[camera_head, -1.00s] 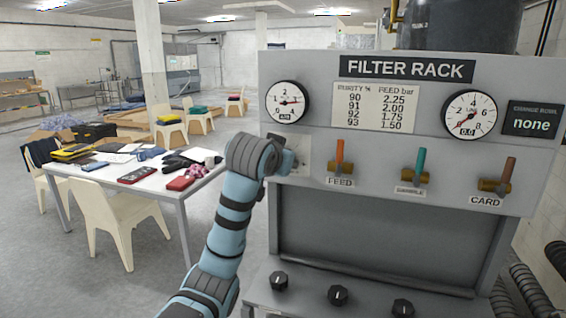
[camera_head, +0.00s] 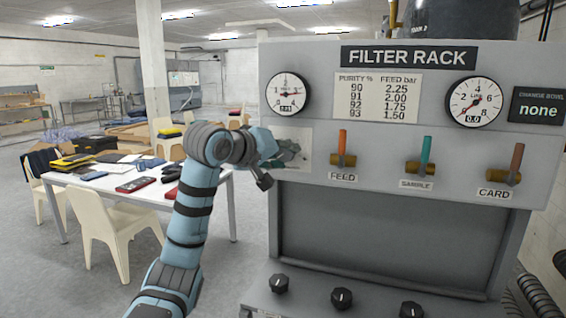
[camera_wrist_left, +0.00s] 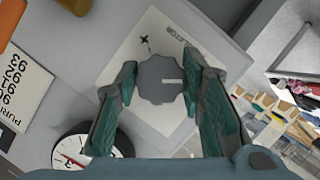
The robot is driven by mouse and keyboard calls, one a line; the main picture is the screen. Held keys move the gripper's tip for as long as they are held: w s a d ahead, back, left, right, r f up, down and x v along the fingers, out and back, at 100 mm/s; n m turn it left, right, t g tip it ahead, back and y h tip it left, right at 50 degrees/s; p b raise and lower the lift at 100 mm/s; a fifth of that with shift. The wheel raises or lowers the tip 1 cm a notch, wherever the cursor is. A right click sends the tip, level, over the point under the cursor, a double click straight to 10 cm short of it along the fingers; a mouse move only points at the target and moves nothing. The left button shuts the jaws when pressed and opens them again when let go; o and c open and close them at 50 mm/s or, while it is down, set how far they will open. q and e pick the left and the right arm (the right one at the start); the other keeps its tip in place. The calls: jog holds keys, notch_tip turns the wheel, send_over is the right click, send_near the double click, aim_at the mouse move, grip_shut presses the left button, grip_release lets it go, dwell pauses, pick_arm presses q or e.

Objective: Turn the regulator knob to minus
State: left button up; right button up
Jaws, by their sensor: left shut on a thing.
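The regulator knob (camera_wrist_left: 158,80) is a grey, scalloped disc with a pale pointer line, seen in the left wrist view on a light label plate (camera_wrist_left: 140,55). The line points right in that view. A plus-like mark shows on the plate above the knob. My left gripper (camera_wrist_left: 160,82) has its two green fingers on either side of the knob and is shut on it. In the head view my left gripper (camera_head: 288,152) covers the knob, in front of the plate at the panel's left. My right gripper is not in view.
The left gauge (camera_head: 288,95) sits just above the gripper; its small readout looks like 2.05. The right gauge (camera_head: 473,102) reads 0.0. A feed lever (camera_head: 342,147), sample lever (camera_head: 424,150) and card lever (camera_head: 517,160) stand to the right. A cluttered table (camera_head: 205,193) stands left.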

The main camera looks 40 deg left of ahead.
pick_arm(q)
jog(key=shift+f+n+b, duration=0.15)
jog(key=shift+n+b, duration=0.2)
jog(key=shift+n, duration=0.15)
jog(key=o, duration=1.1)
jog(key=shift+o, duration=0.2)
jog(key=shift+s, duration=0.1)
jog(key=shift+s+r, duration=0.3)
jog(key=shift+s, duration=0.05)
jog(key=a+v, duration=0.1)
jog(key=v, duration=1)
jog(key=shift+s+d, duration=0.2)
jog(key=shift+d, duration=0.1)
jog(key=shift+w+f, duration=0.2)
